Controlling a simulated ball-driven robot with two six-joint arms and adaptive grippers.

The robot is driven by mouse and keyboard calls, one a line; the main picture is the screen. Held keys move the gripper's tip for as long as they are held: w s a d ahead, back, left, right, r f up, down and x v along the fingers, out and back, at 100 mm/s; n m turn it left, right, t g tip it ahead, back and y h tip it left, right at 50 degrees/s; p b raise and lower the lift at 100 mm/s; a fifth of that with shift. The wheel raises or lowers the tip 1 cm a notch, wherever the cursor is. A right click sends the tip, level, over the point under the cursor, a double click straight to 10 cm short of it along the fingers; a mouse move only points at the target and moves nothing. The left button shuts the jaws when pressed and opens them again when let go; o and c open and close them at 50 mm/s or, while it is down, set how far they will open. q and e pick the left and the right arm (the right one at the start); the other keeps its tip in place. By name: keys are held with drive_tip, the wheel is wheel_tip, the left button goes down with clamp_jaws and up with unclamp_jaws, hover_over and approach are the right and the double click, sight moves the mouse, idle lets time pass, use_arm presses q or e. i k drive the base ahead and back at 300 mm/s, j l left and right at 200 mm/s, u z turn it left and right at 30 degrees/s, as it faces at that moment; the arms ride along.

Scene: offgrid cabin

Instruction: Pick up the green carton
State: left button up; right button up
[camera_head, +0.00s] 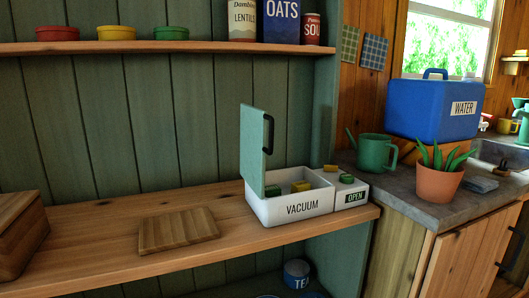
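I cannot pick out a clear green carton. A white box marked VACUUM (291,210) stands on the wooden counter with its green lid (254,149) raised. Small green and yellow blocks lie inside, among them a green one (272,190) and a yellow one (301,186); they are too small to identify. A small green piece (346,178) sits on the white part marked OPEN (353,195) at the box's right. A green-lidded tin (171,33) is on the upper shelf. Neither of my grippers is in view.
A wooden board (178,229) lies left of the box, and a wooden case (20,235) is at far left.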

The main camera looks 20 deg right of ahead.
sight(272, 191)
drive_tip(key=i+l+z, duration=0.45)
drive_tip(key=i+l, duration=0.35)
drive_tip(key=z, duration=0.15)
drive_tip(key=l+u, duration=0.15)
drive_tip(key=i+j+u, duration=0.1)
drive_tip(key=j+u, duration=0.35)
drive_tip(key=l, duration=0.1)
